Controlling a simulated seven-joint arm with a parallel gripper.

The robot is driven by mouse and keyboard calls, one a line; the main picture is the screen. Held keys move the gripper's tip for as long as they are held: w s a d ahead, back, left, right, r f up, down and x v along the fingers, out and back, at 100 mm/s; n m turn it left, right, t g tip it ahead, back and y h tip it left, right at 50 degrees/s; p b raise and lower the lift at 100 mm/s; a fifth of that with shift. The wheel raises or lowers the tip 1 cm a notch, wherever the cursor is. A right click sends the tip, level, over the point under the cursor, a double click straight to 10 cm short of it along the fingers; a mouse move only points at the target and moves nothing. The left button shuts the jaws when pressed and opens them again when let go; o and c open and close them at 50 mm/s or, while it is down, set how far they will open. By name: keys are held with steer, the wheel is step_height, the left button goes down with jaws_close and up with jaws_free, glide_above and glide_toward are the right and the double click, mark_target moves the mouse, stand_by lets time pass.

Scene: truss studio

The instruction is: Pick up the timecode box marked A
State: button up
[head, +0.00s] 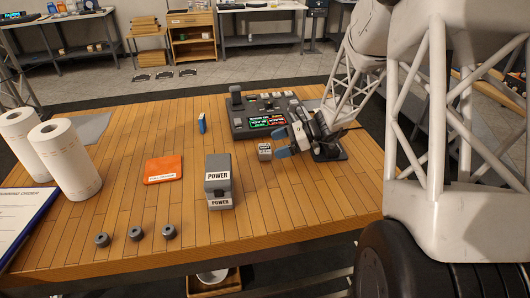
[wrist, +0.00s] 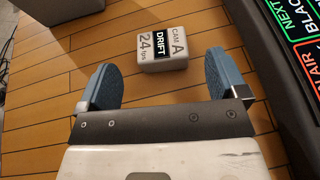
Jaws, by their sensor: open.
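The timecode box (wrist: 164,50) is a small pale grey block on the wooden table. Its top reads "CAM A", "DRIFT" and "24 fps" in the wrist view. In the head view the box (head: 264,152) sits just in front of the switcher console. My gripper (wrist: 162,76) is open and empty, with blue finger pads apart. The box lies beyond the fingertips in the wrist view, roughly centred between them and not touching either. In the head view my gripper (head: 294,141) is just right of the box.
The switcher console (head: 240,123) stands close behind the box. Grey "POWER" blocks (head: 218,172) stand left of it, with an orange card (head: 163,169) and a small blue upright item (head: 202,123) farther left. Paper rolls (head: 68,165) stand at the left. Dark rings (head: 136,234) lie near the front edge.

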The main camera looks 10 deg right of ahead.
mark_target(264, 148)
steer(key=shift+x, duration=2.6)
steer(key=shift+w, duration=0.1)
steer(key=c, duration=1)
steer(key=shift+r, duration=0.2)
steer(key=shift+r, duration=1.45)
steer(key=shift+s+r, duration=0.25)
steer(key=s, duration=0.5)
steer(key=s+r, duration=0.1)
steer(key=s, duration=0.9)
steer(key=shift+s+d+r, duration=0.15)
steer(key=shift+s, duration=0.1)
